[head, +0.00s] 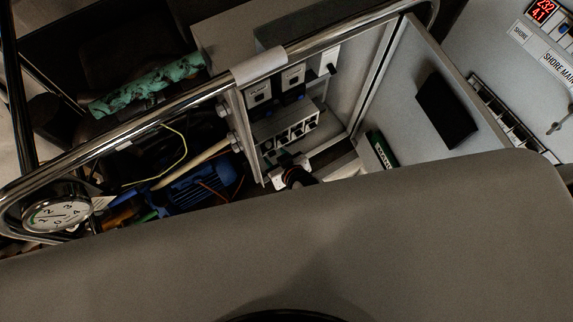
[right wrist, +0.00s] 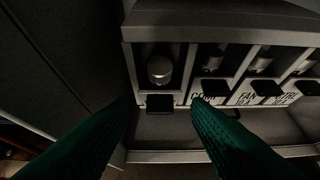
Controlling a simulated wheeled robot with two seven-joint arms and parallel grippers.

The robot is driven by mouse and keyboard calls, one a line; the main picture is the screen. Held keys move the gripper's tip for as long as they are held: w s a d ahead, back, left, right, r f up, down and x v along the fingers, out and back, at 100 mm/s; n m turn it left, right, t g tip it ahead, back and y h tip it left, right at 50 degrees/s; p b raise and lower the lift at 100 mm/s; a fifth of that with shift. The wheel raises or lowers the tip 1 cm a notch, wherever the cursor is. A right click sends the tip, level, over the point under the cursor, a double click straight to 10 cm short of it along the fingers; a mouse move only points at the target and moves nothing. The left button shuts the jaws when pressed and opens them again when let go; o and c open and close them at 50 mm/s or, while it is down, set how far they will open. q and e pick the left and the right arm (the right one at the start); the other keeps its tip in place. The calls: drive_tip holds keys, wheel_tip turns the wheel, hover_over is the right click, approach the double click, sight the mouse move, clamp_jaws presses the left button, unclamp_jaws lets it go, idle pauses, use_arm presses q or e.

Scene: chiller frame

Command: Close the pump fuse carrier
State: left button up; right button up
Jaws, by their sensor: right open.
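The fuse block (head: 288,132) is inside the open box in the head view, a row of bays with dark tabs. In the right wrist view, the leftmost bay shows a round metallic end (right wrist: 160,70) above a black carrier tab (right wrist: 160,103). I cannot read a label for that bay, so I cannot confirm it is the pump one. Labels to its right read roughly COMP and FAN. My right gripper (right wrist: 161,108) is open, its green fingers on either side of the leftmost tab, with nothing visibly held. It shows small and dark below the block (head: 292,174) in the head view. My left gripper is out of view.
The open box door (head: 430,85) stands right of the block. A chrome rail (head: 330,40) crosses above. A blue pump or motor (head: 195,192), hoses and a gauge (head: 57,214) lie to the left. A grey surface hides the lower head view.

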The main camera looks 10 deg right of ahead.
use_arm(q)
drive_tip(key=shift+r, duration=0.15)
use_arm(e)
drive_tip(key=v, duration=1)
drive_tip(key=shift+s, duration=0.25)
drive_tip(key=shift+r, duration=0.1)
